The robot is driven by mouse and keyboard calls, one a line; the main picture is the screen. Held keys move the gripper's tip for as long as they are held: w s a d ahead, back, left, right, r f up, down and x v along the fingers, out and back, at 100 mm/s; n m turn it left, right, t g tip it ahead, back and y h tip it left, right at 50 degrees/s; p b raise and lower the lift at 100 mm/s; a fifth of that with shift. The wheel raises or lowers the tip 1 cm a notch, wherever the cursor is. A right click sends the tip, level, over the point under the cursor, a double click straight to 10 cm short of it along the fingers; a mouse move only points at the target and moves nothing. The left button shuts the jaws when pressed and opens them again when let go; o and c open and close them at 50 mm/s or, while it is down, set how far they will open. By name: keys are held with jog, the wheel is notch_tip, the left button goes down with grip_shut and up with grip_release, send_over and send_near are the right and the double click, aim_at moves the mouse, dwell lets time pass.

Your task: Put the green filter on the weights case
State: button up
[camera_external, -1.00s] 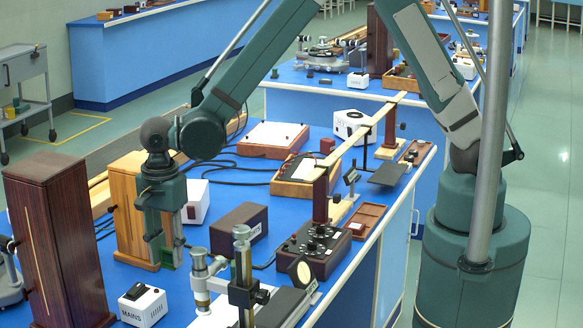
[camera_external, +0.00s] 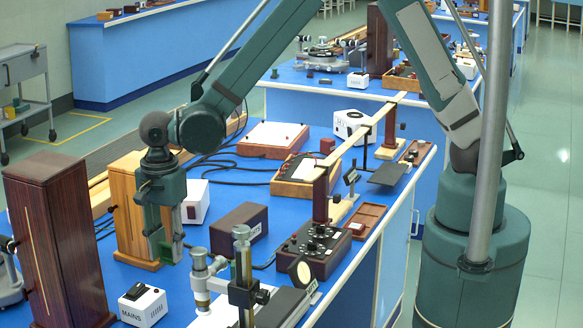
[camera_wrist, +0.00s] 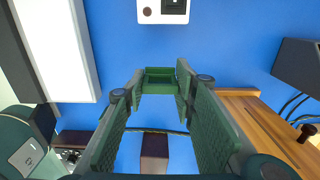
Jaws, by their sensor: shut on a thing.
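My gripper (camera_external: 167,250) points down over the blue bench, in front of the light wooden cabinet. In the wrist view, my gripper (camera_wrist: 158,92) is shut on the green filter (camera_wrist: 158,76), a small green frame held between the fingertips. In the external view the filter (camera_external: 178,246) is partly hidden by the fingers. A dark brown box (camera_external: 238,226) with a pale label on its side lies to the right of my gripper; it looks like the weights case, but the label is too small to read.
A white MAINS box (camera_external: 143,305) stands in front of my gripper. The light wooden cabinet (camera_external: 128,215) and a tall dark cabinet (camera_external: 58,240) stand to the left. A white unit (camera_external: 197,200) is behind. A brass-and-black instrument (camera_external: 243,275) stands front right.

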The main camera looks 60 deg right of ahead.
jog(key=w+d+r+p, duration=0.1)
jog(key=d+r+p, duration=0.3)
jog(key=d, duration=1.2)
notch_tip(320, 180, up, 5)
jog(key=p, duration=0.1)
send_over(239, 215)
jog(key=shift+r, duration=0.15)
jog(key=shift+f, duration=2.95)
jog(key=shift+f, duration=2.05)
jog(key=shift+f, duration=0.2)
